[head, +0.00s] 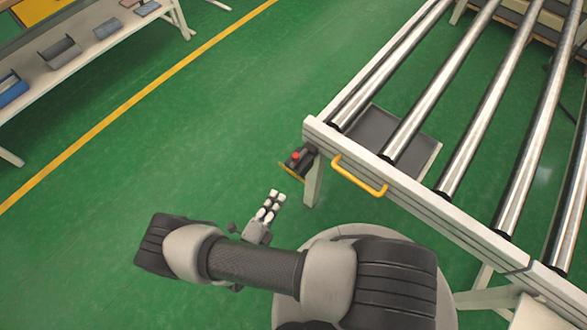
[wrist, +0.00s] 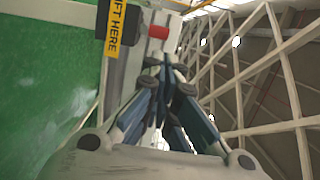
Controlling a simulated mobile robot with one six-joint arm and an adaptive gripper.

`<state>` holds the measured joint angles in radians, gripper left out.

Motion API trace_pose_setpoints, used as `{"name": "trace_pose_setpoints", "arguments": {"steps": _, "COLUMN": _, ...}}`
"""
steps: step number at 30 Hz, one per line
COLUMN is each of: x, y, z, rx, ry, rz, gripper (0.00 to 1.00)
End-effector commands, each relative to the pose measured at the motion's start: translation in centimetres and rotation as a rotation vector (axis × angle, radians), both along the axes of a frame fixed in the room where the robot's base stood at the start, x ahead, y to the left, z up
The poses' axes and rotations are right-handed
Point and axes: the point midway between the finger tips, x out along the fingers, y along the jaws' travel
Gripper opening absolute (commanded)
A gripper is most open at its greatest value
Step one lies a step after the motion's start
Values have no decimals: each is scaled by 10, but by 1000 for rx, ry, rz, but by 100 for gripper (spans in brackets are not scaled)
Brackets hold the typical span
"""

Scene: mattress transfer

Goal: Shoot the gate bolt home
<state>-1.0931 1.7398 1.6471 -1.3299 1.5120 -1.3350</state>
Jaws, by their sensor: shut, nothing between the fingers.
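The bolt (head: 301,159), a small dark fitting with a red knob (head: 296,155), sits at the near left corner of the roller frame. The red knob also shows in the wrist view (wrist: 158,31), just beyond my fingertips. A dark block and a yellow label (wrist: 117,32), partly reading "HERE", are beside it on the left. My gripper (head: 276,195) is shut and empty, below and slightly left of the bolt in the head view. In the wrist view my fingers (wrist: 168,68) are together and appear apart from the knob. How far the bolt is drawn cannot be told.
The roller frame (head: 440,205) with steel rollers fills the right side. A yellow handle (head: 358,177) juts from its near rail. A grey tray (head: 375,135) shows beneath the rollers. A bench with bins (head: 60,52) stands far left. Green floor between is clear.

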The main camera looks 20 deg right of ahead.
Motion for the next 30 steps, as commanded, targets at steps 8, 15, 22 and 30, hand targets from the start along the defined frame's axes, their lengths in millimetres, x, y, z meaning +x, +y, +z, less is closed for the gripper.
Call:
{"name": "trace_pose_setpoints", "arguments": {"steps": 8, "x": 43, "y": -43, "z": -1, "rx": 1, "ry": 1, "rz": -11, "gripper": 0}}
{"name": "trace_pose_setpoints", "arguments": {"steps": 15, "x": 74, "y": -70, "z": -1, "rx": 2, "ry": -1, "rz": -9, "gripper": 0}}
{"name": "trace_pose_setpoints", "arguments": {"steps": 22, "x": 88, "y": -81, "z": 0, "rx": 1, "ry": -1, "rz": -5, "gripper": 0}}
{"name": "trace_pose_setpoints", "arguments": {"steps": 30, "x": 89, "y": -81, "z": 0, "rx": 2, "ry": -1, "rz": -3, "gripper": 0}}
